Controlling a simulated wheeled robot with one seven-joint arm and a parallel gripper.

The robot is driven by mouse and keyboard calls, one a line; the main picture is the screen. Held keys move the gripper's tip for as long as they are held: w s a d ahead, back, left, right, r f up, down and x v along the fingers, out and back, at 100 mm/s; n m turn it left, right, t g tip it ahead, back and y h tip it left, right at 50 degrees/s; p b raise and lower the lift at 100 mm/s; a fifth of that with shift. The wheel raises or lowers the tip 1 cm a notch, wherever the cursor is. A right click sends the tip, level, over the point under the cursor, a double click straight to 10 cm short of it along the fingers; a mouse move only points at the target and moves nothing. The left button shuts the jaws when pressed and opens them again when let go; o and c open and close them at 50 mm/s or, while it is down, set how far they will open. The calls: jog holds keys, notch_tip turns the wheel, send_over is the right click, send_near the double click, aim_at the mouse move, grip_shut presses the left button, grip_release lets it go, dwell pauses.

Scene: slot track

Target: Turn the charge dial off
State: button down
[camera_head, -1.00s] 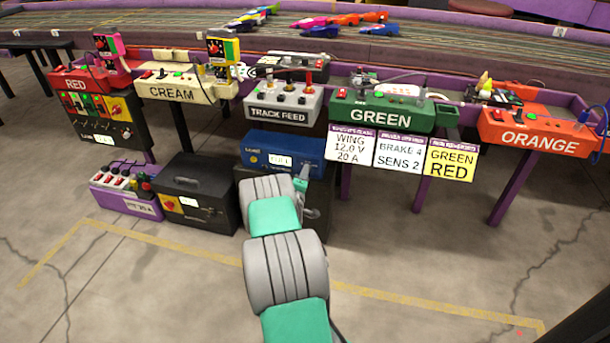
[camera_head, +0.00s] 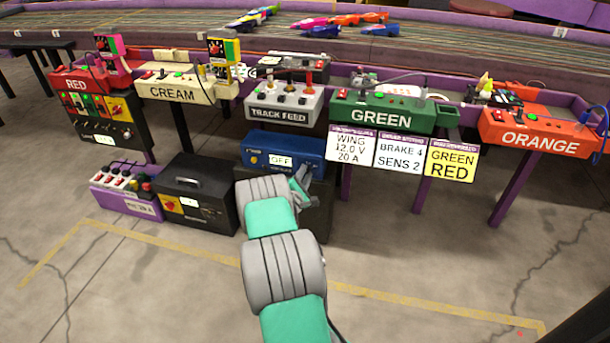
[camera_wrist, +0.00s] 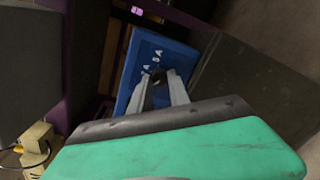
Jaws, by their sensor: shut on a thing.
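The blue charger box (camera_head: 285,146) sits low under the track, and its small white display (camera_head: 280,161) reads OFF. In the wrist view the blue front (camera_wrist: 152,62) shows white scale markings, partly hidden. My gripper (camera_wrist: 160,88) has its two grey fingers at that front, shut on a small dark dial (camera_wrist: 160,85) between them. In the head view my gripper (camera_head: 303,181) is at the lower right of the blue box, and my arm hides the dial there.
A black box (camera_head: 192,205) and a purple socket box (camera_head: 126,203) stand to the left. The TRACK FEED panel (camera_head: 283,103) and GREEN station (camera_head: 382,114) are above. White and yellow cards (camera_head: 400,157) hang to the right. A dark case (camera_head: 318,222) is under the charger.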

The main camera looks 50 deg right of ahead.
jog(key=shift+n, duration=0.3)
jog(key=c, duration=1.2)
grip_release()
jog(key=shift+c, duration=0.2)
jog(key=shift+a, duration=0.1)
jog(key=p+v, duration=0.2)
jog(key=v, duration=0.5)
jog(key=shift+a, duration=0.3)
jog(key=shift+s, duration=0.15)
